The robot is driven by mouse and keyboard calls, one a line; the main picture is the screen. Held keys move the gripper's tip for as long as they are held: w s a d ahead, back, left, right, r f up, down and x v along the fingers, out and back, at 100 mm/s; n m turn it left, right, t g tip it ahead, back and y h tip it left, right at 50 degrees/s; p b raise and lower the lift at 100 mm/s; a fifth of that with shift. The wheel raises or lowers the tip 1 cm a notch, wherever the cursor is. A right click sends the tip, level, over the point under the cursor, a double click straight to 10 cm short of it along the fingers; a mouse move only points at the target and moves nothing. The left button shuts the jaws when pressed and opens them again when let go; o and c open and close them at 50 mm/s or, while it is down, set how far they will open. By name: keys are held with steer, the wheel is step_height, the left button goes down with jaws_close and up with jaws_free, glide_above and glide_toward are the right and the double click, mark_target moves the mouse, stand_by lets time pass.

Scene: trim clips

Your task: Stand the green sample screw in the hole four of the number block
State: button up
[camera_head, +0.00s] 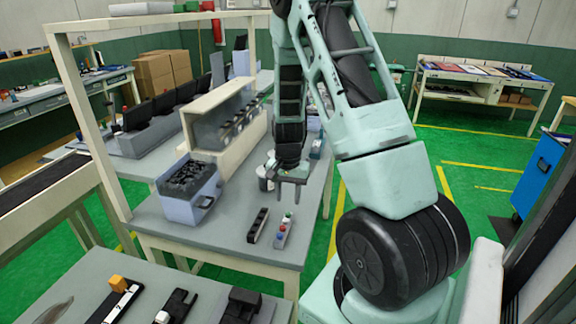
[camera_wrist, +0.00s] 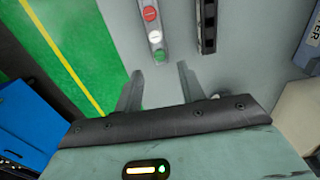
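The green sample screw (camera_wrist: 160,56) stands in a narrow grey holder (camera_wrist: 147,3) in a row with a white and a red screw. In the head view the green screw (camera_head: 289,214) is at the holder's far end. The black block (camera_head: 258,225) with a row of openings lies left of the holder; it also shows in the wrist view (camera_wrist: 207,25). I take it as the number block, but cannot read its numbers. My gripper (camera_head: 292,202) is open and empty above the table. In the wrist view the green screw appears just beyond and between its fingertips (camera_wrist: 157,72).
A blue-grey bin (camera_head: 188,209) with dark contents stands left on the same table (camera_head: 215,245). A grey can (camera_head: 264,180) stands just behind my gripper. A cream rack (camera_head: 225,115) stands farther back. The table's right edge is close to the holder.

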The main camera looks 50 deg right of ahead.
step_height(320, 180, up, 12)
steer(key=b, duration=0.1)
steer(key=shift+r, duration=0.25)
stand_by(0.5)
steer(key=a+r+n+y, duration=0.15)
steer(key=a+n, duration=0.75)
steer(key=a, duration=1.6)
steer(key=s+a+n, duration=1.2)
steer(key=s+a, duration=0.3)
steer(key=s, duration=0.2)
steer(key=shift+a+r+h, duration=0.35)
steer(key=shift+r+h, duration=0.05)
steer(key=shift+h, duration=0.05)
